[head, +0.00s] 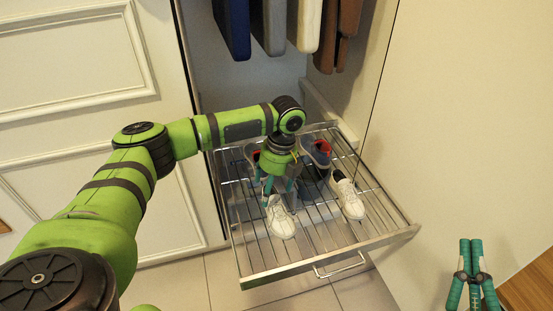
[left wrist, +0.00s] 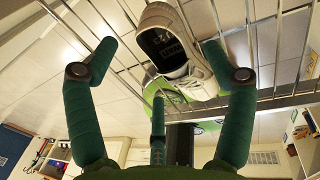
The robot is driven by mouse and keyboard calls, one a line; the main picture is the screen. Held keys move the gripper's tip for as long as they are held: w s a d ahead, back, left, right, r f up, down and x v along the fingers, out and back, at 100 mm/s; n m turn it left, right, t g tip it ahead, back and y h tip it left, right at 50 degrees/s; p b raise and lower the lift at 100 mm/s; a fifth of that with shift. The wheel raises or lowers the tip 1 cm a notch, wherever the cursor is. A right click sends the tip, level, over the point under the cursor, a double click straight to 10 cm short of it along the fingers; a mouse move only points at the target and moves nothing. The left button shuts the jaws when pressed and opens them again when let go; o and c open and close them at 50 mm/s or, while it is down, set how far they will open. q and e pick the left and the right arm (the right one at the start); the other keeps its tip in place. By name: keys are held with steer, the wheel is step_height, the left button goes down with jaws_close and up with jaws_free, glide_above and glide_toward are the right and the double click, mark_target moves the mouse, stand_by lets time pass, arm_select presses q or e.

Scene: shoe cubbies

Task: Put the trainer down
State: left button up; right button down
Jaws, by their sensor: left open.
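A white trainer (head: 281,218) rests on the wire rack (head: 247,262), directly below and in front of my left gripper (head: 279,188). In the left wrist view the trainer (left wrist: 198,84) lies between and beyond the spread fingertips of my left gripper (left wrist: 160,68), with its dark insole showing. The left gripper is open and the trainer appears free of it. A second white trainer (head: 348,200) stands on the rack to the right. My right gripper (head: 472,262) is at the lower right, away from the rack; whether its fingers are shut is unclear.
Dark shoes with red linings (head: 317,152) stand at the back of the pulled-out rack, partly behind my arm. Clothes (head: 270,25) hang above. A side panel (head: 470,120) bounds the rack on the right. Bare bars show at the front.

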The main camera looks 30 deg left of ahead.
arm_select(q)
step_height(320, 180, up, 9)
steer(key=w+d+p, duration=0.1)
steer(key=p, duration=0.2)
steer(key=shift+w, duration=0.15)
arm_select(e)
steer(key=s+d+f+m+g+h, duration=0.1)
steer(key=d+f+g+h, duration=0.2)
steer(key=f, duration=0.6)
steer(key=s+d+f+m+g+h, duration=0.1)
steer(key=d+f+g+h, duration=0.1)
steer(key=f+g, duration=0.6)
steer(key=shift+s+d+f+h, duration=0.35)
steer(key=shift+d+f, duration=0.3)
steer(key=shift+f, duration=0.45)
arm_select(q)
steer(key=shift+r, duration=0.1)
